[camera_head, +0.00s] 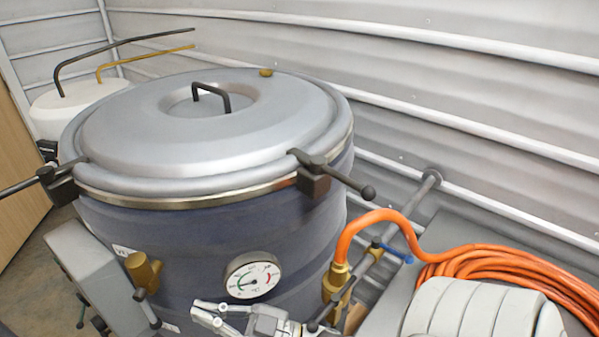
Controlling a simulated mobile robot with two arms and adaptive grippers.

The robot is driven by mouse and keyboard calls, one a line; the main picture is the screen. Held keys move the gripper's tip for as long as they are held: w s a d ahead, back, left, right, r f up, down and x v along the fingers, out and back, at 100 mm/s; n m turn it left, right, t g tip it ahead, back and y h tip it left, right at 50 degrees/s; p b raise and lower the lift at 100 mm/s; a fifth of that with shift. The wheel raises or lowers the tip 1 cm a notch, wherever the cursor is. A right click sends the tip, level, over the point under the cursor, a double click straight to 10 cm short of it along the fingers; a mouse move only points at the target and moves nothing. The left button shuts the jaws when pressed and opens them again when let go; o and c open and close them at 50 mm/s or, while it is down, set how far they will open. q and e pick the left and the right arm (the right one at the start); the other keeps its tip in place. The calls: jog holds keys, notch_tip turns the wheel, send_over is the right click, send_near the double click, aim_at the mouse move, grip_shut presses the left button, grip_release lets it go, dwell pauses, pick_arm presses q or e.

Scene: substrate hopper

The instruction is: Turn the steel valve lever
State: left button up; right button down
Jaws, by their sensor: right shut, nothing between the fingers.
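A large lidded vessel (200,225) with a dark blue-grey body fills the middle of the head view. A brass fitting (143,270) is on its front left, with a grey lever (147,309) hanging below it. A second brass fitting (335,281) sits at the right, joined to an orange hose, with a dark round-ended lever (318,322) low beside it. I cannot tell for sure which lever is the steel valve lever. My right gripper (209,313) is shut and empty at the bottom, below the dial gauge (252,279), between the two levers. My left gripper is not in view.
Clamp handles (335,175) stick out from the lid rim. A blue-handled valve (391,252) and a coiled orange hose (500,265) lie at the right. A grey box (95,275) is at the left. The corrugated wall (450,80) closes the back.

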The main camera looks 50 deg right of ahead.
jog(key=b+v, duration=0.4)
jog(key=v, duration=1.2)
jog(key=shift+s+b, duration=0.2)
jog(key=shift+b, duration=0.1)
dwell(0.8)
jog(key=shift+a, duration=0.1)
